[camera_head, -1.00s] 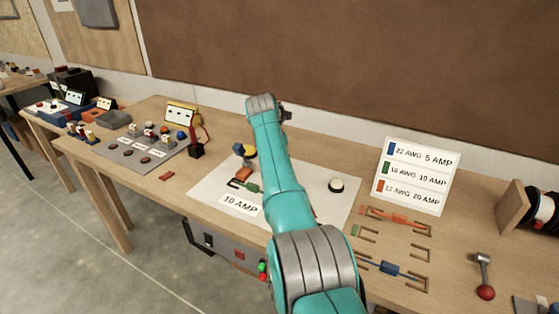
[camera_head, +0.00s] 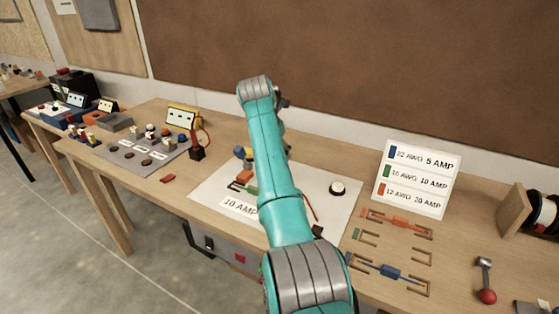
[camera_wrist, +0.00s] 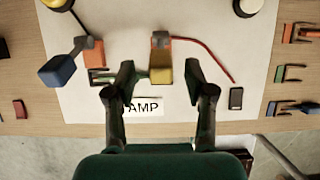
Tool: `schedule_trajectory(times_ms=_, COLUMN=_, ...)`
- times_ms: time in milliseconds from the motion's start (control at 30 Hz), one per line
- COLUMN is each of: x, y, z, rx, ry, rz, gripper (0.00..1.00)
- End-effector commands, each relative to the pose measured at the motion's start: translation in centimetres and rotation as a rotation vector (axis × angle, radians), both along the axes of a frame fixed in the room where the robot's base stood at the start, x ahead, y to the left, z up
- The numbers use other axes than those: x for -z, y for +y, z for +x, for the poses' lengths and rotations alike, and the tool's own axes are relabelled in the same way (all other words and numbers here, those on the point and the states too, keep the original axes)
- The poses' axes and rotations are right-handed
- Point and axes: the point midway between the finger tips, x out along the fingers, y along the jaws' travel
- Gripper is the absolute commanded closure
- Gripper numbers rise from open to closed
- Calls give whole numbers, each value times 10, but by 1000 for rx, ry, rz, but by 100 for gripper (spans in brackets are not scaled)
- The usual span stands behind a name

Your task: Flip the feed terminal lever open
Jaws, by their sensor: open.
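Two orange terminal blocks stand on a white mat (camera_wrist: 75,108). In the wrist view, the left block (camera_wrist: 92,52) carries a blue lever (camera_wrist: 62,70) that sticks out to the lower left. The right block (camera_wrist: 160,45) carries a yellow lever (camera_wrist: 160,69), with a red wire (camera_wrist: 212,58) running off it. I cannot tell from markings which is the feed. A green fuse piece (camera_wrist: 138,76) lies between the blocks, partly behind a finger. My gripper (camera_wrist: 161,90) is open, its fingers left and right of the yellow lever in the picture; contact is not clear.
A white button (camera_head: 337,187) and a small dark block (camera_wrist: 236,98) are right of the terminals. A "10 AMP" label (camera_head: 237,208) lies at the mat's front. Wire pieces (camera_head: 400,222), a sign (camera_head: 417,178) and a red-knobbed lever (camera_head: 486,296) are farther right.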

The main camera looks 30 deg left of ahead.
Motion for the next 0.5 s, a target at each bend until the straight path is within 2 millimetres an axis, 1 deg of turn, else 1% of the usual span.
schedule_trajectory(times_ms=33, x=-10, y=1, z=-4, rx=0, ry=-3, rz=2, gripper=46)
schedule_trajectory(times_ms=200, x=-35, y=0, z=-15, rx=1, ry=-1, rz=0, gripper=46)
schedule_trajectory(times_ms=333, x=-47, y=0, z=-20, rx=0, ry=0, rz=-1, gripper=46)
schedule_trajectory(times_ms=500, x=-53, y=0, z=-23, rx=0, ry=0, rz=-1, gripper=46)
